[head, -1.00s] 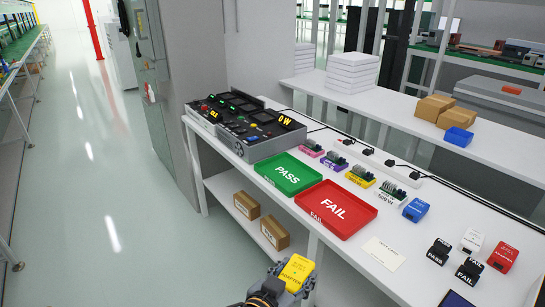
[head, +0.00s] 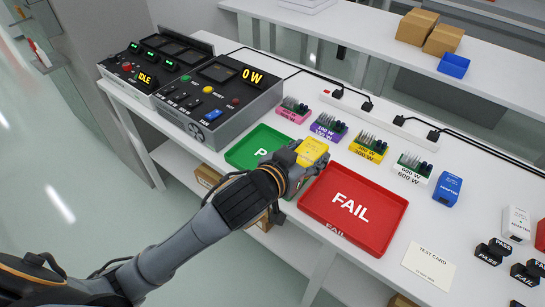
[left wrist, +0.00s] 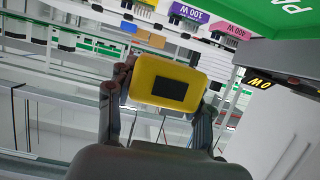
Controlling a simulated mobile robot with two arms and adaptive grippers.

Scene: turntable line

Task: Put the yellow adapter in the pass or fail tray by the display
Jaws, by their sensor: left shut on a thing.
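The yellow adapter (head: 312,151) is in my left gripper (head: 305,156), which is shut on it. In the left wrist view the yellow adapter (left wrist: 168,82) sits between the two fingers, with a dark rectangle on its face. In the head view the gripper is over the right part of the green PASS tray (head: 250,147), near the red FAIL tray (head: 375,235), and hides part of the PASS tray. Both trays look empty where visible. The display (head: 253,74) on the test unit reads 0 W. My right gripper is not in view.
Several load boards, such as the yellow one (head: 368,148), stand behind the trays. A blue adapter (head: 447,188), a test card (head: 428,260) and black PASS and FAIL blocks (head: 490,251) lie to the right. The test unit (head: 215,115) stands at left.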

